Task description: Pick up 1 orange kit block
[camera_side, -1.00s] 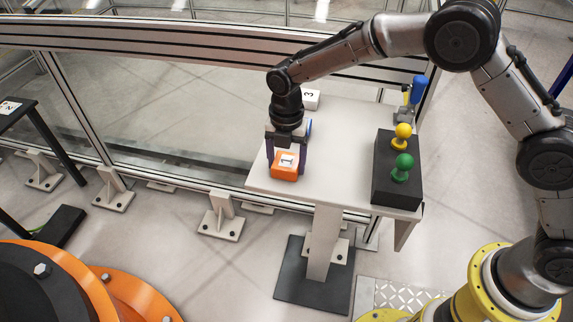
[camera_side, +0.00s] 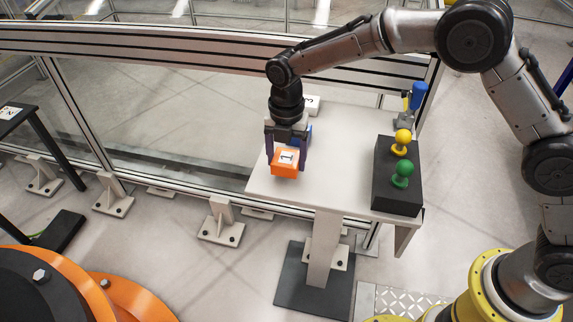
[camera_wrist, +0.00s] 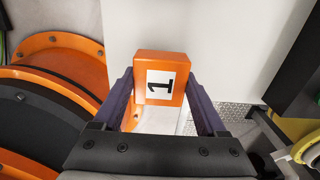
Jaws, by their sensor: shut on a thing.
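The orange kit block (camera_side: 285,169) has a white label with a black 1 on top. My gripper (camera_side: 286,164) is shut on it, one dark purple finger on each side. In the side view the block appears a little above the front left part of the white table (camera_side: 335,185). In the wrist view the orange kit block (camera_wrist: 161,72) sits between the fingertips of my gripper (camera_wrist: 160,88), label facing the camera. The block's far side is hidden.
A black box (camera_side: 396,195) with a yellow knob (camera_side: 403,138) and a green knob (camera_side: 402,173) stands on the table's right side. A white block (camera_side: 312,104) and a blue-handled clamp (camera_side: 418,95) are at the back. An aluminium frame (camera_side: 180,40) runs behind the table. The table's middle is clear.

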